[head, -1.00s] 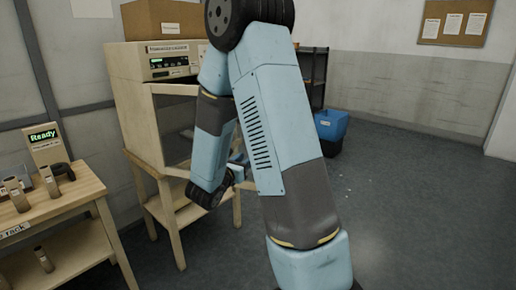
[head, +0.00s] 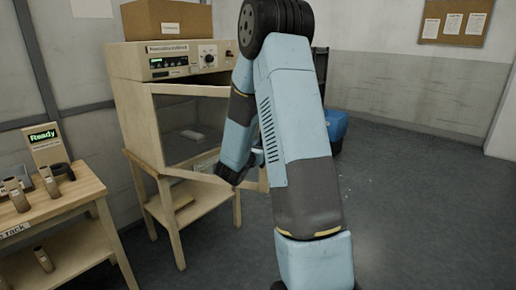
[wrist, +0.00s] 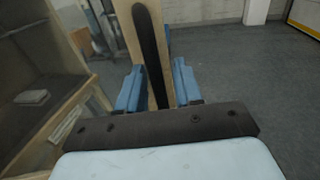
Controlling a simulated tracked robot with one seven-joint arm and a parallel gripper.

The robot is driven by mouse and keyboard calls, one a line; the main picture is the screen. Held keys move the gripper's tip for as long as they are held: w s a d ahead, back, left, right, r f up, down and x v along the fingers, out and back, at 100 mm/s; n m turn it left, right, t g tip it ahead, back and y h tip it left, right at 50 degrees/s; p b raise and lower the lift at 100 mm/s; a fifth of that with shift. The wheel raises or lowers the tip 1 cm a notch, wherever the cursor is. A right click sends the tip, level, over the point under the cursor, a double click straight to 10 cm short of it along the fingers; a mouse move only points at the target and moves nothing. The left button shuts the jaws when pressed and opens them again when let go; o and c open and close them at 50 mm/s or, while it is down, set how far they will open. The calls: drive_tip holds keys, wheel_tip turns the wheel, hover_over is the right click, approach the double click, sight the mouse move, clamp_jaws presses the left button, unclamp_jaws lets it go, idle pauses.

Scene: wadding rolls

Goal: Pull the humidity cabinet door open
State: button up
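The humidity cabinet (head: 128,100) stands on a wooden stand at left centre in the head view. Its glass-fronted door (head: 190,158) is partly open, with a dark gap along its top and its right edge swung out. In the wrist view the door's pale wooden stile (wrist: 128,32) carries a long dark handle (wrist: 150,45). In the head view my gripper (head: 258,158) is at the door's outer edge, partly hidden by my arm.
A cardboard box (head: 168,18) sits on top of the cabinet. A wooden rack table (head: 70,205) with several brown rolls stands at left. A blue bin (head: 337,125) is behind my arm. The floor (head: 430,210) at right is clear.

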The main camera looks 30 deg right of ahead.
drive_tip(key=shift+c, duration=0.2)
clamp_jaws()
drive_tip(key=shift+d, duration=0.1)
